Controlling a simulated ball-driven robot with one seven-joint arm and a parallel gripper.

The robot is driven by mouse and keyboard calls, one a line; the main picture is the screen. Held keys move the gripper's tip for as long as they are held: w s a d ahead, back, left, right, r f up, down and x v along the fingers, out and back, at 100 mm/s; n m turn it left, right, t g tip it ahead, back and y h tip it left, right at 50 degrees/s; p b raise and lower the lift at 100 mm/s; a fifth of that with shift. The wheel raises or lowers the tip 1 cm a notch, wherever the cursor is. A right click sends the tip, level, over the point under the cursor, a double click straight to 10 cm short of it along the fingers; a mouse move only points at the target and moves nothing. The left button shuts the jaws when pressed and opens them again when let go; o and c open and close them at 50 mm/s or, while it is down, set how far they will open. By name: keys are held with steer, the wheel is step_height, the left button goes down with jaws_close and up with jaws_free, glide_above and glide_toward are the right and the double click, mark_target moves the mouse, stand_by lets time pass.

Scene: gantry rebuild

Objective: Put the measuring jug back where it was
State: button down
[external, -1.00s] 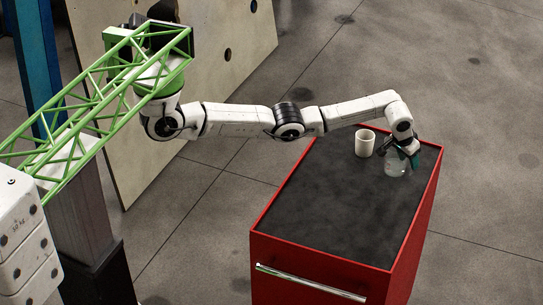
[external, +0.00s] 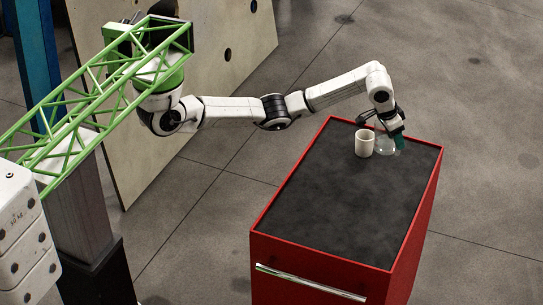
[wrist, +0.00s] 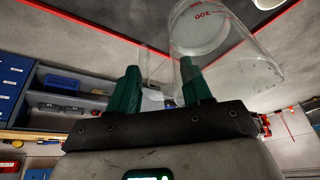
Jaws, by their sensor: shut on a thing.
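The measuring jug (external: 386,148) is clear and see-through, near the far end of the trolley top in the external view. In the wrist view the jug (wrist: 249,62) fills the upper right, with red markings showing on or through it. My gripper (external: 391,138) is at the jug and shut on it. In the wrist view its green fingers (wrist: 158,88) have part of the clear jug between them. I cannot tell whether the jug's base touches the top. The exact grip is partly hidden in the external view.
A white cup (external: 364,143) stands upright close to the left of the jug. The red trolley (external: 330,262) has a dark top with a raised red rim. Its middle and near part are clear. Shelves with blue bins (wrist: 65,84) show in the wrist view.

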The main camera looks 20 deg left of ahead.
steer(key=s+a+r+m+g+h+p, duration=0.15)
steer(key=s+a+m, duration=0.35)
steer(key=s+a, duration=0.65)
steer(key=s+a+f+m+g, duration=0.15)
steer(key=s+a+m, duration=0.25)
steer(key=s+a, duration=0.7)
steer(key=shift+m, duration=0.3)
steer(key=shift+w+d+f, duration=1.4)
steer(key=shift+d+f, duration=0.4)
steer(key=shift+f, duration=0.15)
steer(key=shift+w+d+f, duration=1.45)
steer(key=shift+d+f, duration=0.3)
steer(key=shift+f, duration=0.25)
steer(key=shift+w+d+f, duration=1.4)
steer(key=shift+d+f, duration=0.4)
steer(key=shift+f, duration=0.15)
steer(key=shift+f, duration=0.15)
steer(key=shift+c, duration=2.4)
jaws_free()
